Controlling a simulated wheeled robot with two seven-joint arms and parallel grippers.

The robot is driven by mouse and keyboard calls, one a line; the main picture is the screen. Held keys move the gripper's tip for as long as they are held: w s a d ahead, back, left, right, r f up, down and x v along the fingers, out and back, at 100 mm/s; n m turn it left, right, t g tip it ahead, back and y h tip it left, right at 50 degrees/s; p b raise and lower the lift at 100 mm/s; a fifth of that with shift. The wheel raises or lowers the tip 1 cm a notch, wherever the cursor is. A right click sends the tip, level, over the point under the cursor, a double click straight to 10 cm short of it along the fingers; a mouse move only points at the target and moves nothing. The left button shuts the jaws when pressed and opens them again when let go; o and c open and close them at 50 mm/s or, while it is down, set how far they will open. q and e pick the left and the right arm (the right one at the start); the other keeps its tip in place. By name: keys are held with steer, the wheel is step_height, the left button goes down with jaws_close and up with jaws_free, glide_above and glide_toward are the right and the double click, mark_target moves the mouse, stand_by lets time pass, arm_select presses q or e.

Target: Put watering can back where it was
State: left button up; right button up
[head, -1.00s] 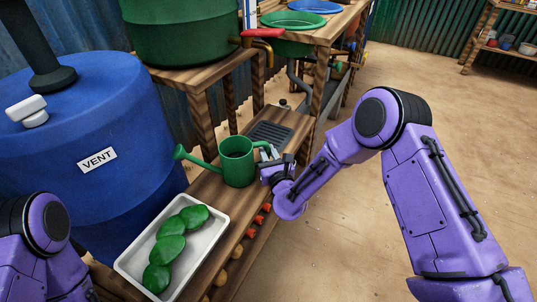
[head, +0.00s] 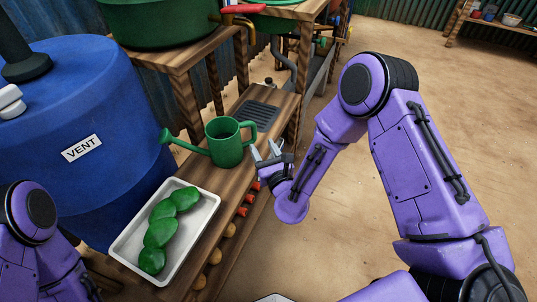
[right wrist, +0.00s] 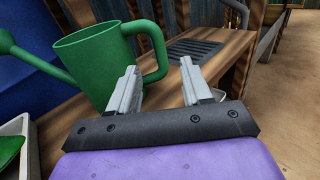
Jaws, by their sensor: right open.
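The green watering can (head: 225,145) stands upright on the wooden bench, its spout pointing left and its handle to the right. It also shows in the right wrist view (right wrist: 100,62), with its handle just beyond my left-hand finger. My right gripper (head: 268,154) is open and empty beside the can, on its right and nearer side. In the right wrist view the fingers (right wrist: 164,88) are spread with nothing between them; a small gap to the handle seems to show. My left arm shows at the lower left, but its gripper is out of view.
A white tray (head: 196,246) with several green pieces lies on the bench (head: 238,188) in front of the can. A dark slatted grate (head: 259,113) is behind it. A blue barrel (head: 95,180) marked VENT stands left. Red and yellow knobs line the bench's front edge. Open floor lies right.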

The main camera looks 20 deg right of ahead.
steer(key=s, duration=0.4)
steer(key=shift+s, duration=0.1)
steer(key=shift+d, duration=0.1)
steer(key=s+d+f+n+g+h, duration=0.1)
steer(key=s+d+f+n+g, duration=0.25)
steer(key=s+f+n, duration=0.45)
steer(key=s+d+f+n+g+h, duration=0.1)
steer(key=s+d+f+n+g, duration=0.1)
steer(key=s+f+n+g, duration=0.55)
steer(key=s+d+f+n+g+h, duration=0.1)
steer(key=s+d+f+n+g, duration=0.1)
steer(key=s+n, duration=0.4)
steer(key=s+d+f+n+g, duration=0.1)
steer(key=s+d+f+n, duration=0.2)
steer(key=s+n, duration=0.4)
steer(key=shift+s+d+f+n+g+h, duration=0.15)
steer(key=shift+d+f+n+g+h, duration=0.2)
steer(key=shift+d, duration=0.4)
steer(key=shift+r, duration=0.15)
step_height(320, 180, up, 22)
steer(key=p, duration=2.2)
